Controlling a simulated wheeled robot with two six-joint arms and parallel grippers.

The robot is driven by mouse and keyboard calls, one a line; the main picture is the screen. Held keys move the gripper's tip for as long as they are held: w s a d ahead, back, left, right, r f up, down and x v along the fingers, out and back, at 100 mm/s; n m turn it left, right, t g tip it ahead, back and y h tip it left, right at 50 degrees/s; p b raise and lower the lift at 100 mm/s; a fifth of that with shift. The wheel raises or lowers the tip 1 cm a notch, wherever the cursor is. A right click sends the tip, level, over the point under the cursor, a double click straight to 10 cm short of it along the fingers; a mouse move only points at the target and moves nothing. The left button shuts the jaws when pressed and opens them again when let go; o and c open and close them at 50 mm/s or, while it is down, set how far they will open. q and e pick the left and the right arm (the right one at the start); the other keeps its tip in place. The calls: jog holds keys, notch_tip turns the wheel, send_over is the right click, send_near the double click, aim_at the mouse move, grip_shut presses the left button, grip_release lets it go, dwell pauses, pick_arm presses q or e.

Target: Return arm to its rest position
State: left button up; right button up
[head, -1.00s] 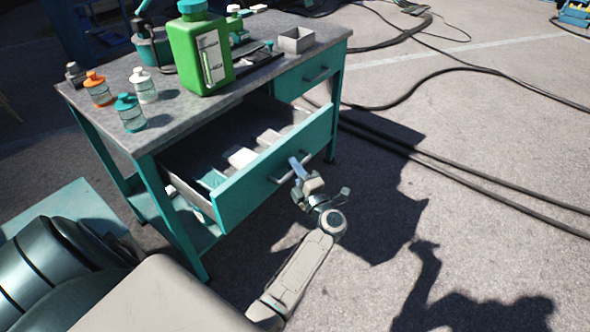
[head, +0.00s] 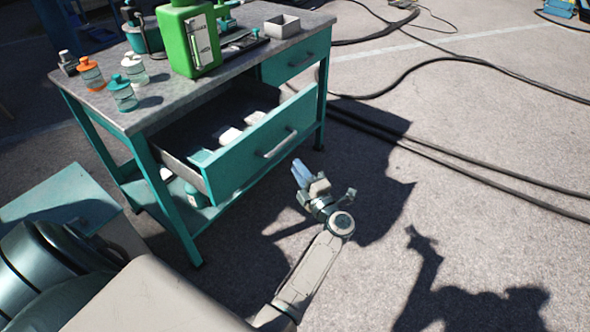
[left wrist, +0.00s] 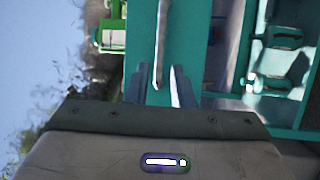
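My left gripper (head: 301,172) is in front of the workbench, a little off the drawer's bar handle (head: 278,145) and below it in the head view. Its fingers are apart and nothing is held. In the left wrist view the fingers (left wrist: 162,86) point at the teal drawer front (left wrist: 190,40), with the handle (left wrist: 161,45) ahead of the gap. The lower drawer (head: 240,160) is pulled open, with pale items inside. My right gripper is in neither view.
The workbench top (head: 180,95) carries a green canister (head: 187,38), small bottles (head: 122,93) and a grey open box (head: 282,26). A closed drawer (head: 297,58) is at the right. Black cables (head: 440,165) lie on the ground; pavement at right is otherwise mostly clear.

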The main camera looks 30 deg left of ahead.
pick_arm(q)
jog(key=shift+d, duration=0.1)
jog(key=shift+f, duration=0.1)
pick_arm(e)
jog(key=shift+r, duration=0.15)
